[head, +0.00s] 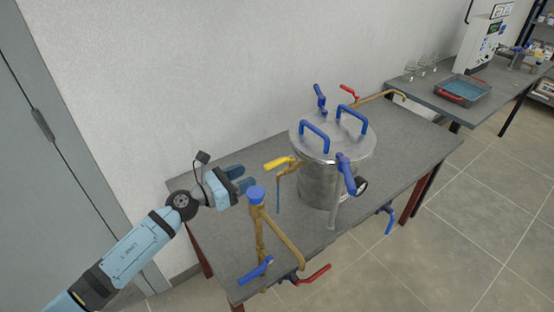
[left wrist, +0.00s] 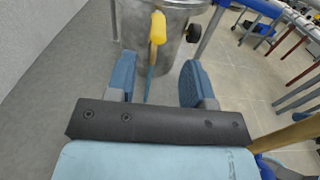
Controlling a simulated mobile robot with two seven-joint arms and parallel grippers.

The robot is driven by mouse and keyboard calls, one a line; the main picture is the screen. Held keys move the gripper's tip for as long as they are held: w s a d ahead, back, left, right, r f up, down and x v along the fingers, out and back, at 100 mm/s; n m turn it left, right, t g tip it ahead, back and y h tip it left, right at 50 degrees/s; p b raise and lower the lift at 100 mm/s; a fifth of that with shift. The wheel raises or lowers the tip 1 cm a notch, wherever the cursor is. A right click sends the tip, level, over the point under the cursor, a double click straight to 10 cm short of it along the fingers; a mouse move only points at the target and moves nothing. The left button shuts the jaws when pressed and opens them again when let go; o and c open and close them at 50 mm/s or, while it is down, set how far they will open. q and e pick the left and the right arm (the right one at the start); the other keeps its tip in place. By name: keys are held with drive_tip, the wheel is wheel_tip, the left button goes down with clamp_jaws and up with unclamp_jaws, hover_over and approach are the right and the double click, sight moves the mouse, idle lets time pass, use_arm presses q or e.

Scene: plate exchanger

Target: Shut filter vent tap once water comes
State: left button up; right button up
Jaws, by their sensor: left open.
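The steel filter vessel (head: 318,180) stands on a grey table, its lid carrying blue handles. On its left side is a small brass tap (head: 287,172) with a yellow lever (head: 276,163). A thin blue stream (head: 278,198), which looks like water, hangs below its spout. In the left wrist view the yellow lever (left wrist: 157,28) and the stream (left wrist: 150,88) lie between my fingers' lines, beyond the tips. My left gripper (head: 241,178) is open and empty, a short way left of the lever and apart from it. My right gripper is not in view.
A brass standpipe with a blue cap (head: 256,192) rises just right of my left gripper. A blue lever (head: 255,270) and a red lever (head: 315,275) sit at the table's front. Another red lever (head: 348,91) is behind the vessel. The table's back left is clear.

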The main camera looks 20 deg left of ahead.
sight(282, 159)
use_arm(q)
drive_tip(key=p+x, duration=0.1)
drive_tip(key=x, duration=0.9)
drive_tip(key=shift+w+d, duration=0.2)
drive_tip(key=shift+w, duration=0.05)
drive_tip(key=shift+f, duration=0.1)
clamp_jaws()
